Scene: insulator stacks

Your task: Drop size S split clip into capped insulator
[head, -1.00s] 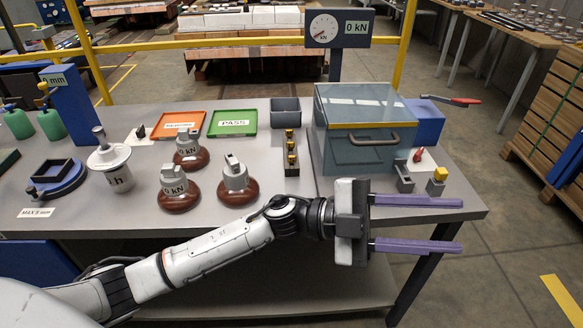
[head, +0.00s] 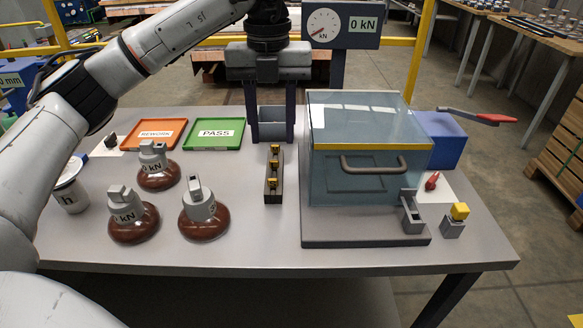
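My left gripper (head: 271,138) hangs down from the top centre, with its two fingers apart. They straddle the small grey bin (head: 271,118) in the picture; whether they touch it I cannot tell. Nothing shows between the fingers. Three brown insulators with grey metal caps stand upright on the table: one at the back (head: 158,176), one at the front left (head: 133,225) and one at the front right (head: 204,222). A dark rack (head: 273,197) holds small gold pieces (head: 273,182), perhaps the split clips; their sizes are unreadable. My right gripper is not in view.
An orange REWORK tray (head: 155,146) and a green PASS tray (head: 213,147) lie at the back. A clear-lidded box (head: 368,175) stands right of the rack. A dial reads 0 kN (head: 356,25). A white cup (head: 72,197) is partly behind my arm. The table front is free.

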